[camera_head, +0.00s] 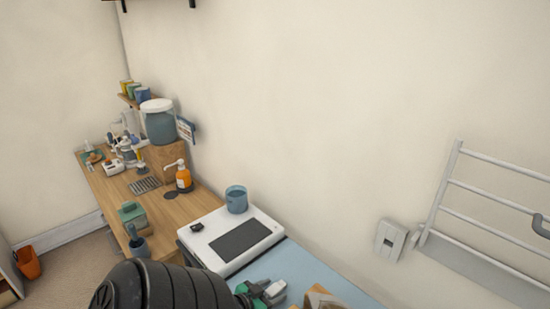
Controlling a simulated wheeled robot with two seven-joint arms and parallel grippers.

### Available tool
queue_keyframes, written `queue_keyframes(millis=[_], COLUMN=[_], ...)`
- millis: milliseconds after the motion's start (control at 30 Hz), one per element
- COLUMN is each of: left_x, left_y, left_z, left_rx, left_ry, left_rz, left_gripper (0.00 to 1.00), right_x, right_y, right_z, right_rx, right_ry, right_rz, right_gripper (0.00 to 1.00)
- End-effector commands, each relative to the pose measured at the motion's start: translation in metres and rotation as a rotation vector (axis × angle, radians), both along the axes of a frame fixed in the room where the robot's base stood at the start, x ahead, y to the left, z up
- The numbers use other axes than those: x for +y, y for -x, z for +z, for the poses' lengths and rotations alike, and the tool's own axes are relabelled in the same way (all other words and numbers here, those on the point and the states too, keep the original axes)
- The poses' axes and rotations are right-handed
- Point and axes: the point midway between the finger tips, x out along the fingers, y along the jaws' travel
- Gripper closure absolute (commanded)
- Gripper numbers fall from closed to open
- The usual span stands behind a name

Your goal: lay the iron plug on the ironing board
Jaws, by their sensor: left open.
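My left arm comes in at the bottom edge, dark and ribbed, and my left gripper (270,291) shows at its end in green and pale grey. It is open, low over a light blue surface (318,271) that may be the ironing board. I cannot make out the iron plug for certain. My right gripper is out of view.
A blue cup (237,199) stands at the back of the white device. A wooden counter (202,206) holds an orange pump bottle (183,178) and a large jar (158,122). A wall socket (390,239) and a white rack (480,211) are on the right. A tan object (320,298) is cut off below.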

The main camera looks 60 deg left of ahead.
Motion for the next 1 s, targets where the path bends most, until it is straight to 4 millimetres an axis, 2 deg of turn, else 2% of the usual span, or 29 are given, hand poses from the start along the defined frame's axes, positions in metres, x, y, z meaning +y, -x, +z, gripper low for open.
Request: queue_keyframes(millis=[600, 800, 1000], left_x=[-0.021, -0.026, -0.028], left_y=[0.087, 0.108, 0.117], left_z=[0.034, 0.044, 0.049], left_rx=[0.003, 0.001, 0.000], left_ry=[0.000, 0.000, 0.000], left_rz=[0.001, 0.000, 0.001], left_gripper=[0.43, 0.43, 0.43], right_x=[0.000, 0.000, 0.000], right_y=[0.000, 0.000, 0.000], right_z=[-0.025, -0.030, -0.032], right_rx=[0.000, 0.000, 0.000], right_ry=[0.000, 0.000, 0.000], right_rz=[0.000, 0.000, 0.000], right_gripper=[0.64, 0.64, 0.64])
